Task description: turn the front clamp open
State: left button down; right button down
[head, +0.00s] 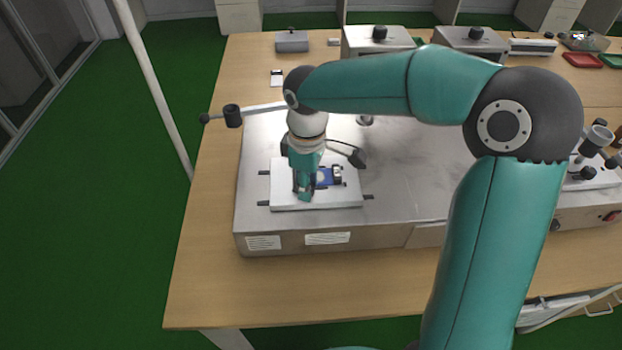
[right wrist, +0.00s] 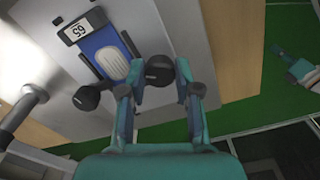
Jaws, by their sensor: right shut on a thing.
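In the head view my right gripper (head: 303,192) reaches down over a white plate (head: 340,200) on the metal test bench. In the right wrist view the right gripper (right wrist: 158,88) has its two fingers on either side of the front clamp's black knob (right wrist: 159,69) and is shut on it. The blue device (right wrist: 108,56) with a small display lies beside the knob; it also shows in the head view (head: 324,177). A second black knob (right wrist: 87,97) stands free on the device's other side. The teal part (right wrist: 300,70) at the right edge looks like my left gripper; its jaws are unclear.
The metal bench top (head: 420,180) is mostly clear to the right of the plate. A bar with a black cylinder (head: 233,116) sticks out on the left. Metal boxes (head: 377,42) and trays stand at the back. My right arm hides part of the bench.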

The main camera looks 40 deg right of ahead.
jog(key=n+p, duration=0.1)
jog(key=n, duration=0.5)
jog(key=shift+n, duration=0.3)
dwell(0.4)
jog(key=c, duration=0.8)
grip_release()
jog(key=shift+s, duration=0.1)
jog(key=shift+r, duration=0.1)
jog(key=shift+r, duration=0.2)
notch_tip(320, 180, up, 11)
jog(key=shift+r, duration=0.15)
